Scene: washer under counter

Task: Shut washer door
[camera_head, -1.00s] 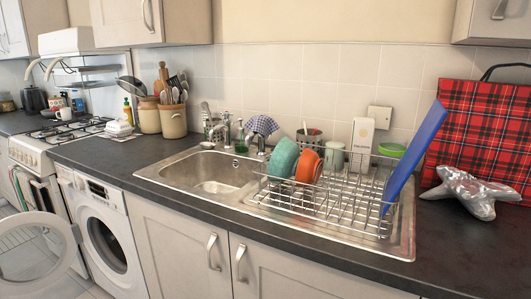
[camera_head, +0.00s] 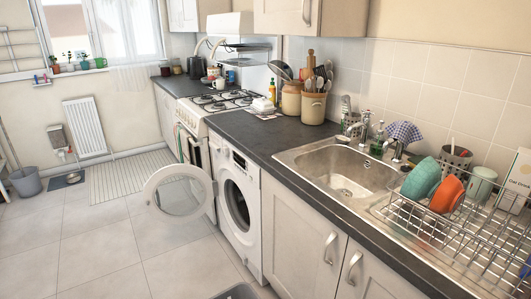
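The white washer (camera_head: 236,197) stands under the dark counter, left of the cupboard doors. Its round door (camera_head: 180,191) is wide open and swung out to the left, into the room. The door has a white rim and a clear glass middle. The dark drum opening (camera_head: 237,206) is uncovered. Neither of my grippers shows in the head view.
A white stove (camera_head: 198,128) stands just beyond the washer. The sink (camera_head: 345,170) and dish rack (camera_head: 470,235) are on the counter to the right. A grey bucket (camera_head: 26,181) is far left.

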